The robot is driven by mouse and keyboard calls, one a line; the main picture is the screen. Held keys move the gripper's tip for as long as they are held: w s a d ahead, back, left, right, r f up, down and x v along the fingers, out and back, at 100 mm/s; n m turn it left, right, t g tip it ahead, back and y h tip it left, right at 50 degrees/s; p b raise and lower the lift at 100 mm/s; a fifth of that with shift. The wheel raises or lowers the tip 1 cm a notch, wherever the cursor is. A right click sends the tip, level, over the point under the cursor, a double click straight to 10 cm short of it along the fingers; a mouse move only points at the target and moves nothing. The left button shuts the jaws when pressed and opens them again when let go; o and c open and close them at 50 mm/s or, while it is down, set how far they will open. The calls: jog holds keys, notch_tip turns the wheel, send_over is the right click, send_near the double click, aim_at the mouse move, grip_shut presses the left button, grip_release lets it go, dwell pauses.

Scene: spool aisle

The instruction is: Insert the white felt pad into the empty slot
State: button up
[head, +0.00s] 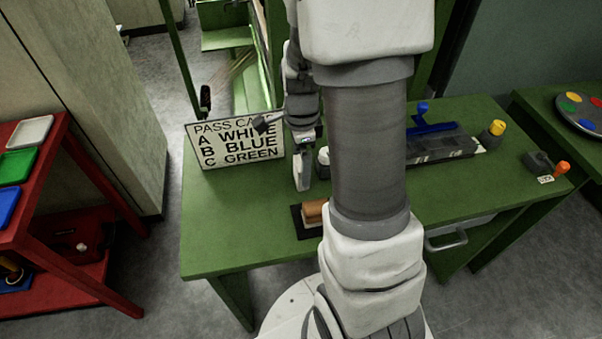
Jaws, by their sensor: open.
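A white, tray-like flat piece (30,132) lies at the far end of the red rack's top at the left; it may be the white felt pad, but I cannot tell if it is felt. A dark grey fixture (440,148) with a blue handled piece (432,129) stands on the green table, partly behind my arm. I cannot make out an empty slot. My gripper (288,152) is open over the table's left part, in front of the sign and far right of the red rack. I see nothing held in it.
A sign (235,142) reads A white, B blue, C green. A green piece (17,165) and a blue piece (8,205) lie on the red rack (62,135). A brown block (313,210) sits near the table's front. The green table's (225,235) front left is clear.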

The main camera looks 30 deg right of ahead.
jog(key=shift+f, duration=0.45)
jog(key=shift+c, duration=0.2)
jog(key=c, duration=1.4)
jog(key=shift+c, duration=0.3)
jog(key=shift+r, duration=0.15)
